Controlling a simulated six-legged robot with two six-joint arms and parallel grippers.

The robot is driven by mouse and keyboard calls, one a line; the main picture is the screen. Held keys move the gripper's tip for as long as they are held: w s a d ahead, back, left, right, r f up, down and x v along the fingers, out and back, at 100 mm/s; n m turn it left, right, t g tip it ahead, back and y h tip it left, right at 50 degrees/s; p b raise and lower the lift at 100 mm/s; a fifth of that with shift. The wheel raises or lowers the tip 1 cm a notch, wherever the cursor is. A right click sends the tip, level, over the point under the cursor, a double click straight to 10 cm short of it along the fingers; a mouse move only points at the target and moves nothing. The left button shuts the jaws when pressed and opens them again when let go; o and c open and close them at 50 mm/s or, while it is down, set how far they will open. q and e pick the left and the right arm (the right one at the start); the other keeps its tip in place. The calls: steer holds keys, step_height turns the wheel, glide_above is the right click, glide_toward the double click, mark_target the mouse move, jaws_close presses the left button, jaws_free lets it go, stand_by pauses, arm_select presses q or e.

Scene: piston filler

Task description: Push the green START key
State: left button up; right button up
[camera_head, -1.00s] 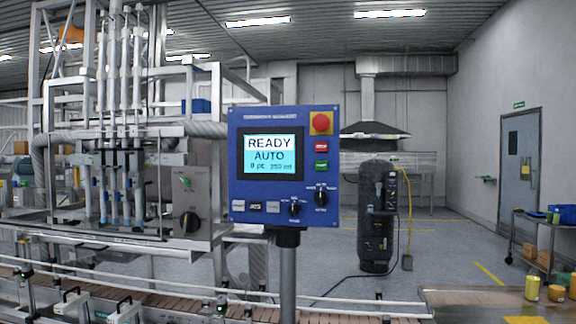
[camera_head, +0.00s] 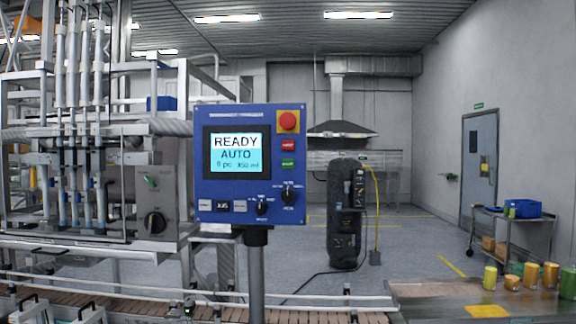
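The blue control panel (camera_head: 220,190) stands upright on a grey post left of the picture's middle. The green START key (camera_head: 288,164) is on its right side, below a red key (camera_head: 288,146) and a red emergency button on a yellow plate (camera_head: 289,121). The screen (camera_head: 236,154) reads READY, AUTO, and a line that looks like 0 pc 350 ml. Below it are a row of small keys and two black rotary knobs. Neither of my grippers shows in the view, and nothing touches the panel.
A conveyor (camera_head: 140,307) with a rail runs along the front, below the panel. The filler machine (camera_head: 85,150) stands at the left. A metal table (camera_head: 430,300) with several yellow, orange and green containers is at the lower right. A black tank (camera_head: 346,215) stands behind.

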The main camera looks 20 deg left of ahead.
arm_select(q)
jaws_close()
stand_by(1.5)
